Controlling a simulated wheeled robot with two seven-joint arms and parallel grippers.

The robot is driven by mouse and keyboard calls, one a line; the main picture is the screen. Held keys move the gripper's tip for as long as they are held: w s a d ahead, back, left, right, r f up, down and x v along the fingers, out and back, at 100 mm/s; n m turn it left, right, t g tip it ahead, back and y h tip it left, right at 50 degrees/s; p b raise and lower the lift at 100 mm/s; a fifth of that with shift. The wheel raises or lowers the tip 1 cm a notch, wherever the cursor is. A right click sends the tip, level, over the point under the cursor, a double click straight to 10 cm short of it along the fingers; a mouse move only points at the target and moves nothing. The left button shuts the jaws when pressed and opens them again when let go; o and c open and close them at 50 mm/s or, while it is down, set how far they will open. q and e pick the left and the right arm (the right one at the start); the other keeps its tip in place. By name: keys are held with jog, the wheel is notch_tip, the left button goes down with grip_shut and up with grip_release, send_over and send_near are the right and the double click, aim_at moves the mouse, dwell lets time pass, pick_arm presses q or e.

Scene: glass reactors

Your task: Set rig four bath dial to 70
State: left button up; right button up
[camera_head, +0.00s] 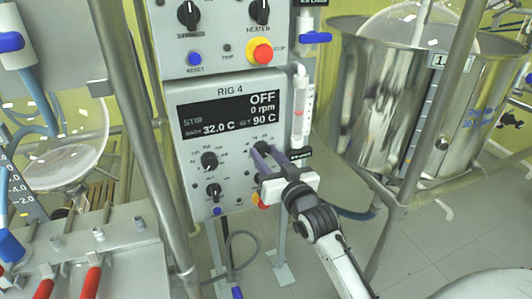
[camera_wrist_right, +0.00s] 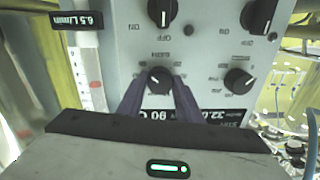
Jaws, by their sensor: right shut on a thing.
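The rig four panel (camera_head: 228,135) stands upright in the middle of the head view. Its display (camera_head: 229,113) reads OFF, 0 rpm, bath 32.0 C and set 90 C. The bath dial (camera_head: 262,146) is the black knob at the right under the display, partly hidden by my fingers. It also shows in the wrist view (camera_wrist_right: 160,77), upside down, with its white mark visible. My right gripper (camera_head: 264,152) is shut on this dial, one purple finger on either side. In the wrist view the fingers (camera_wrist_right: 160,90) flank the knob. My left gripper is not in view.
Two other black knobs, one upper (camera_head: 209,160) and one lower (camera_head: 213,191), sit left of the bath dial. A flow tube (camera_head: 301,110) runs along the panel's right edge. A steel vessel (camera_head: 380,100) stands at right. Metal posts (camera_head: 145,130) rise at left.

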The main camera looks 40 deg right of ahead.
jog(key=shift+r+n+p, duration=0.3)
jog(key=shift+n+p, duration=0.4)
jog(key=shift+p, duration=0.05)
jog(key=shift+n+p, duration=0.9)
jog(key=n+p, duration=0.2)
jog(key=shift+n, duration=0.3)
jog(key=n+p, duration=0.2)
jog(key=n, duration=0.3)
jog(key=shift+n+p, duration=0.35)
jog(key=shift+n, duration=0.05)
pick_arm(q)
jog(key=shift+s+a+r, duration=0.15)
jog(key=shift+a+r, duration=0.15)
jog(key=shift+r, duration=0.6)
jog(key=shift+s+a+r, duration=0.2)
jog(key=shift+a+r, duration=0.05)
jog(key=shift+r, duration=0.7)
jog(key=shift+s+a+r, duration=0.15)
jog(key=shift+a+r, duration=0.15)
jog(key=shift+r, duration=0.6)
pick_arm(e)
jog(key=shift+f+n+h, duration=0.1)
jog(key=shift+n+h, duration=0.2)
jog(key=shift+n, duration=0.8)
jog(key=shift+g, duration=0.3)
jog(key=o, duration=1.1)
jog(key=shift+c, duration=0.2)
